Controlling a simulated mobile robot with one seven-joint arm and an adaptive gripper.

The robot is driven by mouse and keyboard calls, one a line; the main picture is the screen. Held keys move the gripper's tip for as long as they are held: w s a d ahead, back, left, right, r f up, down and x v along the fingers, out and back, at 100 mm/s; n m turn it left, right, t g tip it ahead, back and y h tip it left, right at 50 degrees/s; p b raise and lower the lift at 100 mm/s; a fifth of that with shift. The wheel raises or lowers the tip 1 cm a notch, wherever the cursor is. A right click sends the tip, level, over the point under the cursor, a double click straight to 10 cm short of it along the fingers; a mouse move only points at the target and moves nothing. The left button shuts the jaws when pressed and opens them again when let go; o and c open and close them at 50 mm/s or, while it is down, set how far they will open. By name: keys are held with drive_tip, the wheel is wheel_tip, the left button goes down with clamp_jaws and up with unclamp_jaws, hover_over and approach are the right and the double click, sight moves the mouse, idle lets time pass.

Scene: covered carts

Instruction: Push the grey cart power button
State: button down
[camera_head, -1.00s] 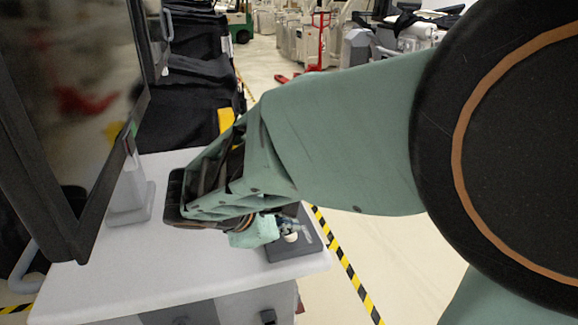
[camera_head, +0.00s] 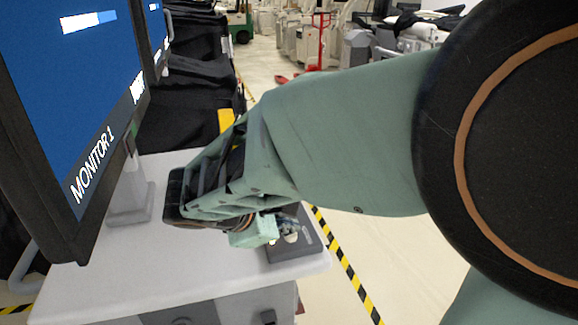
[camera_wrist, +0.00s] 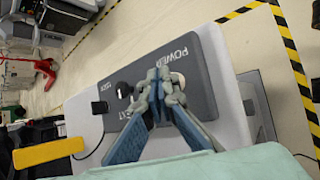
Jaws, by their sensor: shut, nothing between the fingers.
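The grey cart (camera_head: 150,280) has a pale top and carries a dark control panel (camera_head: 292,255) at its right edge. In the wrist view the panel (camera_wrist: 203,70) shows the words POWER and NEXT, a pale round button (camera_wrist: 179,79) beside POWER, and a black knob (camera_wrist: 123,88). My gripper (camera_wrist: 160,92) is shut and empty over the panel, its fingertips beside the pale button and partly covering it. I cannot tell whether they touch it. In the head view the pale button (camera_head: 291,238) shows beside my gripper (camera_head: 284,226). The monitor (camera_head: 95,110) is lit blue and reads MONITOR 1.
The monitor's stand (camera_head: 130,200) is on the cart, left of my arm. Black covered carts (camera_head: 195,105) stand behind. Open floor with yellow-black tape (camera_head: 345,268) lies to the right. A red pallet jack (camera_head: 319,40) is farther back.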

sight(289, 236)
drive_tip(key=shift+r+p, duration=2.45)
drive_tip(key=shift+r, duration=0.65)
drive_tip(key=shift+f, duration=0.1)
